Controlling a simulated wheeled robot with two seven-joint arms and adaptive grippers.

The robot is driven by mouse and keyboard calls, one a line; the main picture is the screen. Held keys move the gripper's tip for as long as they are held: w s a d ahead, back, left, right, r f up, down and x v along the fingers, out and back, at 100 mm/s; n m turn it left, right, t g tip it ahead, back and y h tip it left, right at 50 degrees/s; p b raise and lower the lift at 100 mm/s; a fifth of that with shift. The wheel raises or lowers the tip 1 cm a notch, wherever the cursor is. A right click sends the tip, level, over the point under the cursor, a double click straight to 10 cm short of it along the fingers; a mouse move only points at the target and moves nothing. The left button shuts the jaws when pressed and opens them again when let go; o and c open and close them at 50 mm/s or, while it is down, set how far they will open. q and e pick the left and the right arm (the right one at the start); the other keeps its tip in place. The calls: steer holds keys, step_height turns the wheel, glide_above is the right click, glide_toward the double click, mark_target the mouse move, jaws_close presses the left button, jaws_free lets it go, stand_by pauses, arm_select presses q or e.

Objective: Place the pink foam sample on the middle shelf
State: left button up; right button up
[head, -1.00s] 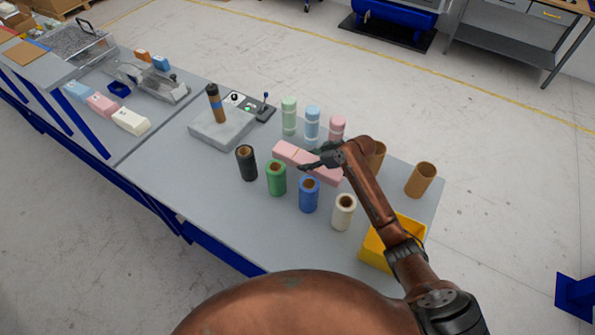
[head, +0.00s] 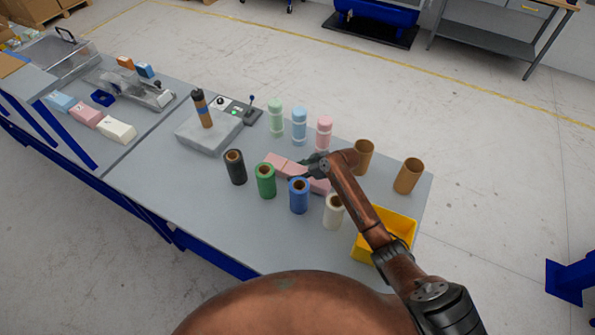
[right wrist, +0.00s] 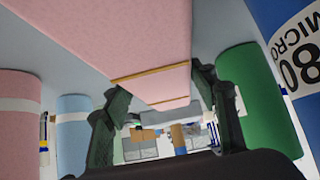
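A long pink foam block (head: 275,160) lies on the grey table, among the rolls and bottles. In the right wrist view the pink foam (right wrist: 120,45) with thin tan bands reaches between my fingers. My right gripper (head: 305,175) is at the block in the head view; its dark fingers (right wrist: 160,105) stand apart on either side of the foam, with a gap visible on at least one side. A smaller pink block (head: 86,114) lies on the left table between a blue and a white one. I cannot make out a middle shelf. My left gripper is out of view.
Black (head: 235,167), green (head: 265,181), blue (head: 298,196) and white (head: 333,212) rolls stand close in front of the block. Capped bottles (head: 299,127) stand behind it. Brown tubes (head: 408,176) and a yellow bin (head: 397,225) are at the right. The table's left front is clear.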

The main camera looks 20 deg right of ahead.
steer(key=o, duration=0.3)
